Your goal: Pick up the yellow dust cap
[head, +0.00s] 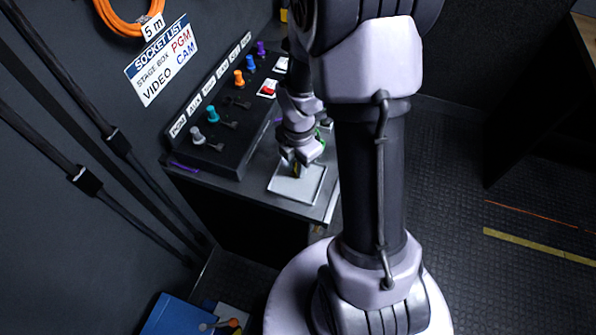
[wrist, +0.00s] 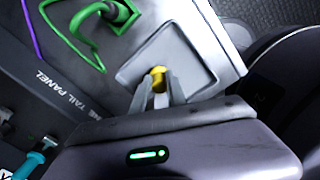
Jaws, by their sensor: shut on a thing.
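The yellow dust cap (wrist: 157,71) shows between the fingertips of my gripper (wrist: 158,88) in the wrist view. My gripper is shut on it. Cap and fingertips are over the grey square tray (wrist: 130,74). In the head view my gripper (head: 297,165) points down over the same tray (head: 283,185), and only a small bit of yellow shows at its tips. I cannot tell whether the cap touches the tray. Part of the cap is hidden by the fingers.
A green cable with its plug (wrist: 118,12) lies beside the tray. The black socket panel (head: 232,125) with several coloured plugs stands to the left. A purple cable (wrist: 30,30) runs near the panel. The counter's front edge lies just beyond the tray.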

